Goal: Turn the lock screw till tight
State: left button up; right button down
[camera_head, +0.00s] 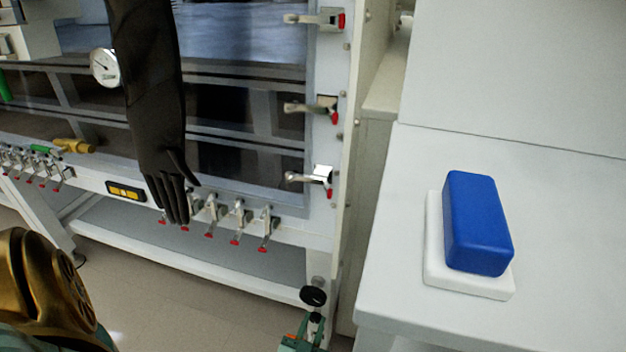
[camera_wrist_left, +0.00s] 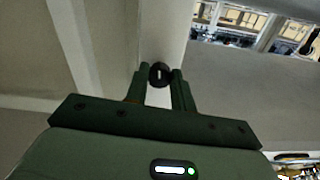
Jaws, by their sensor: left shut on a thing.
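The lock screw has a round black knob (camera_head: 313,296), low by the glovebox's right corner post in the head view. In the left wrist view the knob (camera_wrist_left: 159,74) has a short white mark and lies between the fingertips. My left gripper (camera_head: 314,318) comes up from below at the bottom edge of the head view. Its two fingers (camera_wrist_left: 160,82) are shut on the knob. The screw's shaft is not clear in either view. My right gripper is not in view.
A glovebox (camera_head: 333,135) with several red-tipped clamps and a hanging black glove (camera_head: 150,90) stands behind. At right, a blue block (camera_head: 478,222) rests on a white pad (camera_head: 462,283) on a pale bench (camera_head: 392,265). Floor (camera_head: 190,305) shows left of the gripper.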

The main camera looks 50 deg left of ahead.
pick_arm(q)
jog(key=shift+s+d+f+m, duration=0.1)
jog(key=shift+d+f+m, duration=0.1)
jog(key=shift+m, duration=0.6)
jog(key=o, duration=1)
jog(key=shift+a+r, duration=0.1)
